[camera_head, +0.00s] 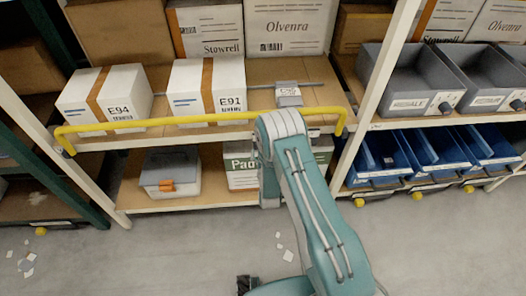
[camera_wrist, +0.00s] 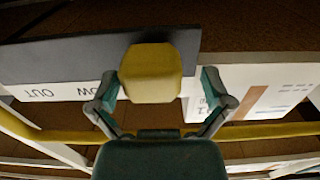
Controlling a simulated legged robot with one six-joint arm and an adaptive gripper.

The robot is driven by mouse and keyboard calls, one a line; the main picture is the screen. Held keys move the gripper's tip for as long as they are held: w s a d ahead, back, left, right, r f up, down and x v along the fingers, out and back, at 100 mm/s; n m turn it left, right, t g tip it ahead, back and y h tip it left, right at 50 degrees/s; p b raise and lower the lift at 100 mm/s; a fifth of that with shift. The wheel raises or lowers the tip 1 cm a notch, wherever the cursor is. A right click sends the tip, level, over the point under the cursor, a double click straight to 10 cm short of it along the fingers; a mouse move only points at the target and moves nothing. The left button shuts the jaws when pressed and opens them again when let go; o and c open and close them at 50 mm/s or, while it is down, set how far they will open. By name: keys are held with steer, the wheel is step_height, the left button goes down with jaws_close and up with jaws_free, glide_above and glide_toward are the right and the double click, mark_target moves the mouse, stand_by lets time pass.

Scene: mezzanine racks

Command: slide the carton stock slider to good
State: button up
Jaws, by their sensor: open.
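In the wrist view a yellow block-shaped slider knob (camera_wrist: 151,73) sits in front of a dark grey panel (camera_wrist: 60,60). A white strip (camera_wrist: 65,91) along the panel carries upside-down lettering, OUT at the left and LOW beside the knob. The knob hides the strip behind it, and I cannot read a GOOD mark. My gripper (camera_wrist: 160,84) is open, its two teal fingers on either side of the knob's lower part. I cannot tell whether they touch it. In the head view my arm hides the gripper and the knob.
A yellow rail (camera_head: 205,121) crosses the shelf front and also shows in the wrist view (camera_wrist: 265,131). White cartons E94 (camera_head: 106,98) and E91 (camera_head: 207,92) stand behind it. Grey bins (camera_head: 407,82) and blue bins (camera_head: 381,154) are at right. The floor in front is mostly clear.

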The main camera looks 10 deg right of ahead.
steer(key=s, duration=1.2)
steer(key=shift+f, duration=0.1)
steer(key=w+r+m+g, duration=0.1)
steer(key=w+r+g, duration=0.2)
steer(key=w+r, duration=0.6)
steer(key=s+d+r+g, duration=0.2)
steer(key=s+r+g, duration=0.15)
steer(key=r, duration=1.15)
steer(key=s+d+r+g, duration=0.2)
steer(key=s+r, duration=0.3)
steer(key=s, duration=0.4)
steer(key=s+d+r+g, duration=0.2)
steer(key=s+r, duration=0.3)
steer(key=s, duration=0.5)
steer(key=s+d+r+n+g, duration=0.1)
steer(key=s+r, duration=0.4)
steer(key=s, duration=0.5)
steer(key=shift+s+d+g, duration=0.2)
steer(key=shift+d+g, duration=0.25)
steer(key=shift+d, duration=0.4)
